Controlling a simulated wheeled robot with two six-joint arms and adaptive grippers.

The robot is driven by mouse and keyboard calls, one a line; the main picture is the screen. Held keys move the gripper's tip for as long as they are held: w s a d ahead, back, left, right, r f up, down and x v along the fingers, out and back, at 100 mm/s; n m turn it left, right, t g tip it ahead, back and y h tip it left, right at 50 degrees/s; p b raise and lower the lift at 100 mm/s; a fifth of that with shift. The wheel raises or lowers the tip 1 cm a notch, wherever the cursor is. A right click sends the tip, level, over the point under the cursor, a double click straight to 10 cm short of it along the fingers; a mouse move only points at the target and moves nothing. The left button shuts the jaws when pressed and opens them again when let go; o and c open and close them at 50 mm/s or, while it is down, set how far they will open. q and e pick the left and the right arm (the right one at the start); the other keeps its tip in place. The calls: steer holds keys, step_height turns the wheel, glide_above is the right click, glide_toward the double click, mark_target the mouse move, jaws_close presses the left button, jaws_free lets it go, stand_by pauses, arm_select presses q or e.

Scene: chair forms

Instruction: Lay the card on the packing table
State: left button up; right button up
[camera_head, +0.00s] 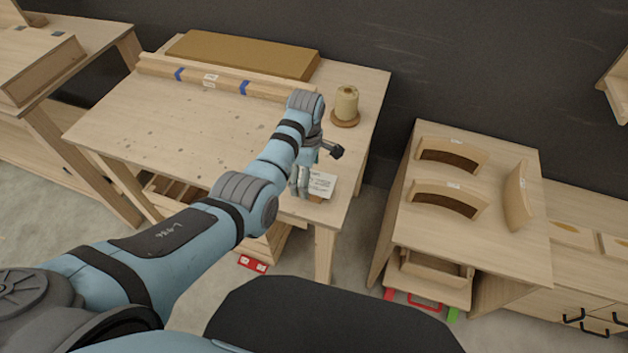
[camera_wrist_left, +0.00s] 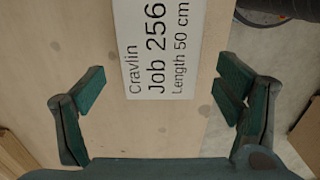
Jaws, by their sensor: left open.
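The white card (camera_head: 322,184) is at the front right corner of the packing table (camera_head: 165,125). In the left wrist view the card (camera_wrist_left: 160,50) reads "Cravlin Job 256 Length 50 cm" and looks flat on the wooden top. My left gripper (camera_head: 302,185) is low over this corner, beside the card's left edge in the head view. In the left wrist view its fingers (camera_wrist_left: 160,88) are spread wide with nothing between the tips; the card is just ahead of them. My right gripper is not in view.
A brown board (camera_head: 243,54), wooden lengths with blue bands (camera_head: 215,79) and a twine spool (camera_head: 346,103) stand along the back of the table. Its middle is clear. A bench (camera_head: 425,228) with curved wooden pieces (camera_head: 448,198) stands at right.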

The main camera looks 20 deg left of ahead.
arm_select(q)
steer(key=shift+c, duration=0.2)
steer(key=c, duration=0.9)
